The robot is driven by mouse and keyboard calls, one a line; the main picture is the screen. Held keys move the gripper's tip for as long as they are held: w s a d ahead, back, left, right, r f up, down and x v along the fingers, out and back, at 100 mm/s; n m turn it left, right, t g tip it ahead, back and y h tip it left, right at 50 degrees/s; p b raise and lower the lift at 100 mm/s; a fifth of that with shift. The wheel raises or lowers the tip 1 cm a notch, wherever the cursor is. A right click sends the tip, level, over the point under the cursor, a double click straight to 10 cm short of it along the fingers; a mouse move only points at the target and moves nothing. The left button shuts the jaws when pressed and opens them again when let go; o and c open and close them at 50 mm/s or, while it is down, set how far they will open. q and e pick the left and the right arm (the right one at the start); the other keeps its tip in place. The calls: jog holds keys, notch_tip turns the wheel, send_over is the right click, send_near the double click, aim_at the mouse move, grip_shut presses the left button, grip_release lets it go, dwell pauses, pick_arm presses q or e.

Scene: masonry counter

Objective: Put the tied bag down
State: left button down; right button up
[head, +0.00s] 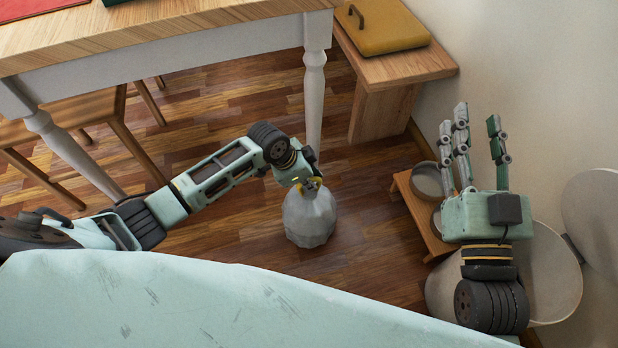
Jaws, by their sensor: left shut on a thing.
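The tied bag (309,217) is a grey, rounded sack in the middle of the head view, over the wooden floor. My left gripper (311,184) is at the top of the bag and shut on its neck; the fingers are partly hidden by the wrist. The bag hangs or stands upright below the gripper; I cannot tell whether its base touches the floor. My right gripper (478,135) is at the right, fingers spread apart, with nothing between them, above a low wooden stand and a bin.
A wooden table (180,32) with white legs stands at the upper left, a stool (75,112) beneath it. A bench (405,68) carries a yellow case (383,25). The low stand (422,215) holds metal bowls (427,180). An open-lidded bin (553,275) is at the right wall. Floor around the bag is clear.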

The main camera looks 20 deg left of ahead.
pick_arm(q)
jog(key=shift+w, duration=0.15)
pick_arm(e)
jog(key=shift+s+r+t, duration=0.1)
jog(key=shift+r+t, duration=0.2)
jog(key=shift+r, duration=0.25)
pick_arm(q)
jog(key=c, duration=2.3)
grip_release()
jog(key=shift+f, duration=0.25)
jog(key=o, duration=0.5)
jog(key=shift+r, duration=0.15)
